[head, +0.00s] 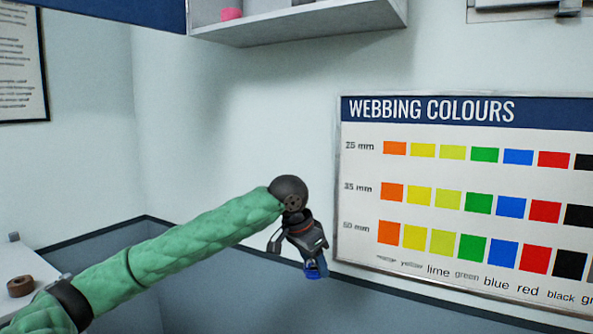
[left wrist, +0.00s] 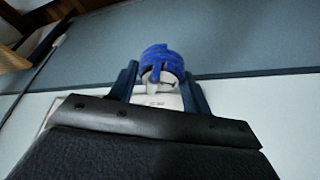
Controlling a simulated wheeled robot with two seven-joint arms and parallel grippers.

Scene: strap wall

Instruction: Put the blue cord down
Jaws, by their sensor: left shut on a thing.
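The blue cord (left wrist: 160,62) is a small wound bundle between the two fingers of my left gripper (left wrist: 160,80) in the left wrist view. In the head view my left gripper (head: 312,262) hangs at the end of my green-sleeved arm, in front of the wall. A bit of the blue cord (head: 314,271) shows at its fingertips. The gripper is shut on the cord and holds it in the air, with no surface seen touching it. My right gripper is not in view.
A webbing colour chart (head: 465,200) is on the wall at the right. A white shelf (head: 300,24) is above, with a pink thing (head: 231,14) on it. At the lower left, a brown roll (head: 20,286) lies on a white surface (head: 14,262). Open space surrounds the gripper.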

